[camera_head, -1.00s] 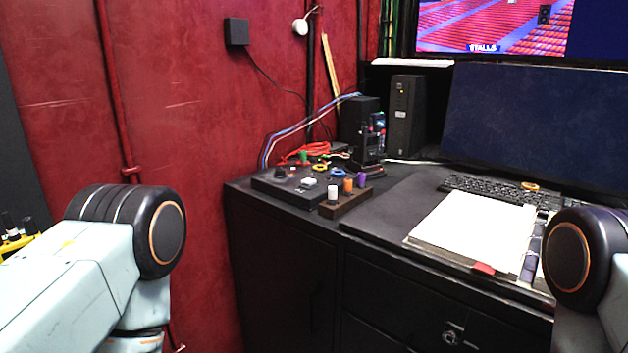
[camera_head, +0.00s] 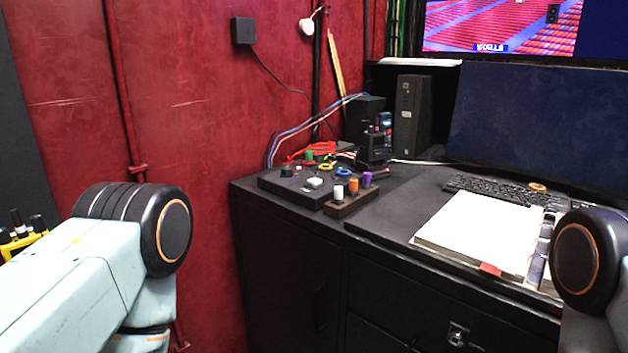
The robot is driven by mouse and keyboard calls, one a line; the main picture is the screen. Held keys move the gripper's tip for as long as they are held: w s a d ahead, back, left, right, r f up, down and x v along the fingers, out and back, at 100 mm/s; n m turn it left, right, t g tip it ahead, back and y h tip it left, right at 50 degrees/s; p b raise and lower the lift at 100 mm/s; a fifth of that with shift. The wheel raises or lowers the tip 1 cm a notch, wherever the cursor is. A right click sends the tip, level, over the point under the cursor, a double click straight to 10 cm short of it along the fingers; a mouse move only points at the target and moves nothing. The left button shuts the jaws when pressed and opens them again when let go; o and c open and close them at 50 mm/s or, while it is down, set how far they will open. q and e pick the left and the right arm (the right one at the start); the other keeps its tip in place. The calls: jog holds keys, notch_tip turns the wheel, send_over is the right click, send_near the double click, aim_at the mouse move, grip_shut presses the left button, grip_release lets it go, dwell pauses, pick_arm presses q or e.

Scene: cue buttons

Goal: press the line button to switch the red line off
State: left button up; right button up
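A black control panel (camera_head: 275,183) lies at the left end of the dark desk. It carries a black knob (camera_head: 287,171), a green knob (camera_head: 309,156), a white button (camera_head: 314,182), a yellow ring (camera_head: 326,166) and a blue ring (camera_head: 343,172). I cannot tell which of these is the line button, and no lit red line is clear to see. Both my arms show only as links at the lower left and right edges, apart from the panel. Neither gripper is in view.
A wooden block (camera_head: 345,209) with white, orange and purple pegs stands in front of the panel. A black device (camera_head: 375,145) and cables are behind it. An open binder (camera_head: 478,230) and keyboard (camera_head: 500,192) lie to the right. A red wall (camera_head: 200,130) rises at the left.

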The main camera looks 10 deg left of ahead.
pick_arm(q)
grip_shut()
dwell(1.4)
